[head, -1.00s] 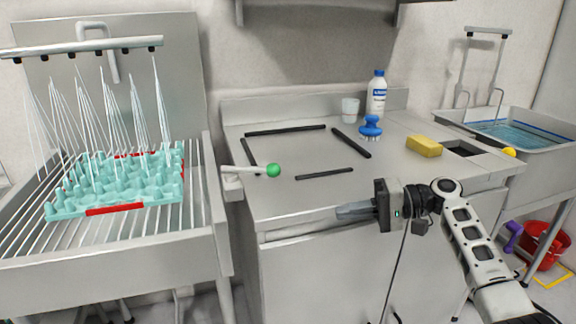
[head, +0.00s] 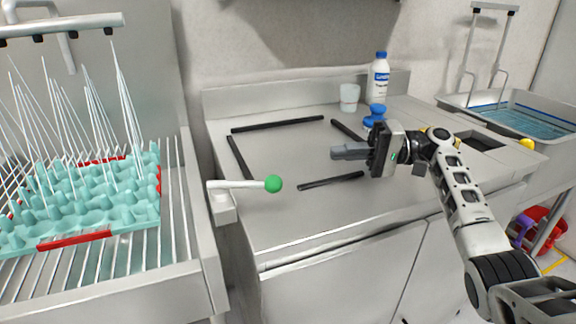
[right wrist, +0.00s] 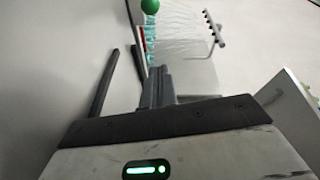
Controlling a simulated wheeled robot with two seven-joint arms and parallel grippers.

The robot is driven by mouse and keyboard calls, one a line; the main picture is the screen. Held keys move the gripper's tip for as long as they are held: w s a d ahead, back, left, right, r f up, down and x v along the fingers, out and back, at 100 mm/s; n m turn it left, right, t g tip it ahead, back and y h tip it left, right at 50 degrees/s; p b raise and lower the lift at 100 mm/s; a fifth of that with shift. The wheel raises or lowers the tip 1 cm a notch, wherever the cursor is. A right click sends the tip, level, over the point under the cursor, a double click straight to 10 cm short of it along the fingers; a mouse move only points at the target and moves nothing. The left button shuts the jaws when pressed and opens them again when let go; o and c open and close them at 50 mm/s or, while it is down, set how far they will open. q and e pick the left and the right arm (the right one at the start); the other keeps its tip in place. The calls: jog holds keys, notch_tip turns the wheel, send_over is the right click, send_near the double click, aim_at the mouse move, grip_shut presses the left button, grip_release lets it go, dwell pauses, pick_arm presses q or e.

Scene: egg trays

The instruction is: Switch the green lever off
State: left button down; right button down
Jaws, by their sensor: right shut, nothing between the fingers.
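The green lever is a pale arm (head: 237,185) with a green ball (head: 273,184) at its end. It sticks out to the right from a bracket at the left edge of the steel counter and lies about level. The green ball also shows at the top of the right wrist view (right wrist: 150,6). My right gripper (head: 336,152) is shut and empty above the counter, to the right of the ball and apart from it, its fingers pointing left. Its shut fingers show in the right wrist view (right wrist: 157,88). My left gripper is not in view.
Water jets spray over a teal egg tray (head: 110,213) on the rack at left. Black strips (head: 330,181) mark a square on the counter (head: 290,215). A white bottle (head: 378,80), a cup (head: 349,97) and a blue brush (head: 375,112) stand behind my right gripper. A basin is at right.

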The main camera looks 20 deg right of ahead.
jog(key=shift+a, duration=0.25)
jog(key=p+x, duration=0.2)
jog(key=x, duration=0.7)
jog(key=shift+w+a, duration=0.15)
jog(key=shift+a, duration=0.15)
jog(key=shift+s+a+f+p, duration=0.1)
jog(key=shift+s+a+p, duration=0.15)
jog(key=shift+s, duration=0.25)
jog(key=shift+s+a+f+p, duration=0.1)
jog(key=shift+s+a+p, duration=0.15)
jog(key=shift+s, duration=0.3)
jog(key=shift+s+a+f, duration=0.1)
jog(key=shift+s+a, duration=0.05)
jog(key=shift+s, duration=0.2)
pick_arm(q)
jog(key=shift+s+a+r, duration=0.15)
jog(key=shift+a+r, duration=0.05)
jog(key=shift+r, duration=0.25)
pick_arm(e)
jog(key=shift+s+a+f, duration=0.1)
jog(key=shift+s+a, duration=0.15)
jog(key=shift+s, duration=0.05)
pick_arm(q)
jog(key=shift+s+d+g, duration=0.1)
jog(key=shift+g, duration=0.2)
